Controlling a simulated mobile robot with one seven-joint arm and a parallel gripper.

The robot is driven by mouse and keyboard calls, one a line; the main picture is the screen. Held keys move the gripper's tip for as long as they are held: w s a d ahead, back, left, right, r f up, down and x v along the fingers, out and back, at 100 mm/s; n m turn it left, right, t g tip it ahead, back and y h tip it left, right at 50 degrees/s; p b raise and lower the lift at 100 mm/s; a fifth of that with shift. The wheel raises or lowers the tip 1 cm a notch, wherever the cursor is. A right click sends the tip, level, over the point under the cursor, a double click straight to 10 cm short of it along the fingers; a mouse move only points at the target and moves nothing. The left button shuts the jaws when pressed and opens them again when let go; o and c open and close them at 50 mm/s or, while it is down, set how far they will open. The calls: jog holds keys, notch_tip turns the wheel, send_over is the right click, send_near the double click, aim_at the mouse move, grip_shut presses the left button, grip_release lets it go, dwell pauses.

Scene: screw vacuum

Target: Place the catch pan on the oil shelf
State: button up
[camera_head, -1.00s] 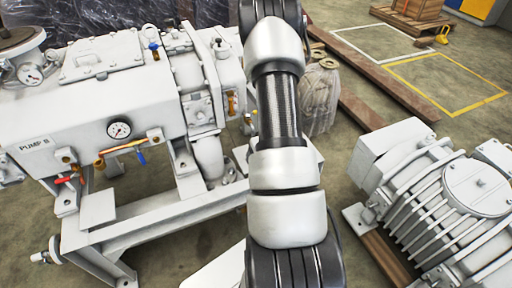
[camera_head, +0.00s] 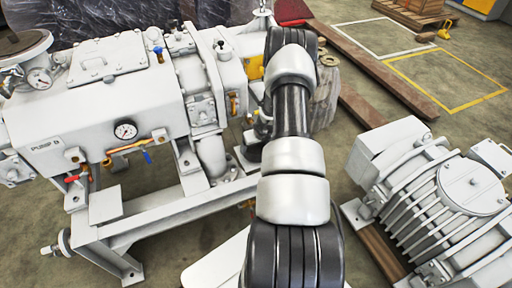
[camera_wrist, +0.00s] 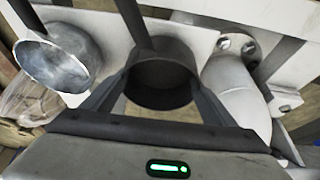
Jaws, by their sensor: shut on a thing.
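In the wrist view my gripper (camera_wrist: 161,78) is shut on a dark, round, open-topped vessel (camera_wrist: 160,96), which appears to be the catch pan. Its two fingers lie on either side of it. A pale flat plate (camera_wrist: 105,30) lies beyond it; I cannot tell whether this is the oil shelf. In the head view my own arm hides the gripper and the held vessel, near the right end of the white pump (camera_head: 75,105).
A grey metal cup (camera_wrist: 62,68) stands left of the held vessel, and a white pipe elbow (camera_wrist: 237,90) is close on its right. In the head view, a finned white machine (camera_head: 440,205) stands at right. Floor is open beyond it, around the yellow outline.

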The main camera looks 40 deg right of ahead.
jog(key=shift+f+b, duration=0.3)
jog(key=shift+b, duration=0.05)
jog(key=shift+f+b, duration=0.3)
jog(key=shift+b, duration=0.2)
jog(key=o, duration=1.1)
jog(key=shift+r, duration=0.1)
jog(key=shift+r+p, duration=0.35)
jog(key=shift+p, duration=0.3)
jog(key=p+v, duration=0.1)
jog(key=v, duration=1.1)
jog(key=shift+r, duration=0.2)
